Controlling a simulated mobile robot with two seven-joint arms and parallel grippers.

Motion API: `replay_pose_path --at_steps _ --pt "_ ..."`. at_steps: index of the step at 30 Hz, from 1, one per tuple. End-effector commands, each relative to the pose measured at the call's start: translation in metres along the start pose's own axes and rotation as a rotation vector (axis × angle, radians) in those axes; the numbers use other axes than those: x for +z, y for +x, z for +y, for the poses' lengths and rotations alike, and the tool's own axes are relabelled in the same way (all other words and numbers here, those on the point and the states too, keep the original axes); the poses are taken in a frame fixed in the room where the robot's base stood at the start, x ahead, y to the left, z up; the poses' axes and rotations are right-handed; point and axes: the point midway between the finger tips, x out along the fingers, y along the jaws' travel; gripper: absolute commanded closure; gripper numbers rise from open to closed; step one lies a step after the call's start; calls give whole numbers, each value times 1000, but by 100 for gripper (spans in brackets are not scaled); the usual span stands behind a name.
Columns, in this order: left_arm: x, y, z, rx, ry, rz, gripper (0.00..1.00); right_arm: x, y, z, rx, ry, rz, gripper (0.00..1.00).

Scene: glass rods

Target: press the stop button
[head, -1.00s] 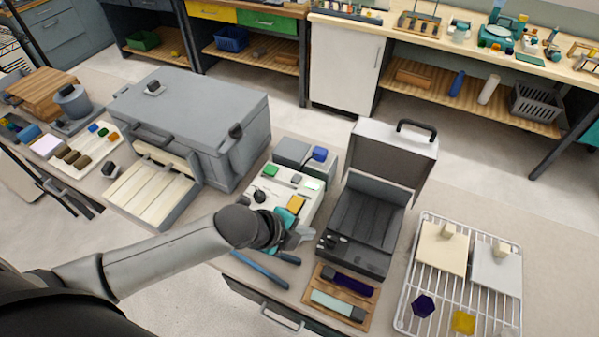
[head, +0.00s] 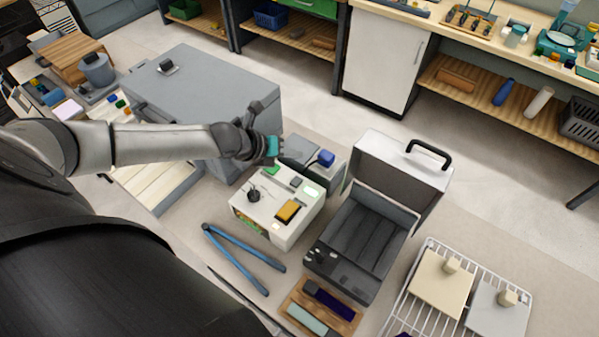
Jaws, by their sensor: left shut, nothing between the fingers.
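I cannot read which one is marked stop. My left gripper (head: 279,149) is shut and empty, beyond the box's far left edge and close to the large grey furnace-like box (head: 210,90). It appears apart from the buttons. My right gripper is not in view.
Blue tongs (head: 243,259) lie in front of the control box. A grey unit with a blue knob (head: 326,158) stands behind it. An open black case (head: 369,230) is close on its right. A wire rack (head: 429,245) with blocks stands further right.

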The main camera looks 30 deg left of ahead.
Motion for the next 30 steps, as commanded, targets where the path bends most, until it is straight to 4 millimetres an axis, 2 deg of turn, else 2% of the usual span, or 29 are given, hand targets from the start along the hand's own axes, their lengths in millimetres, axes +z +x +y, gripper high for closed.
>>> replay_pose_path --at_steps 3,11,24,30 --pt "0 0 0 -1 -1 0 100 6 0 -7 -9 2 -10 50" --pt "-7 8 5 -1 -4 1 100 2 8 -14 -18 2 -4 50" --pt "-36 48 34 0 -2 1 100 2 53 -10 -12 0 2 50" --pt "-44 60 42 -1 -1 0 100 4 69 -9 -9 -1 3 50"
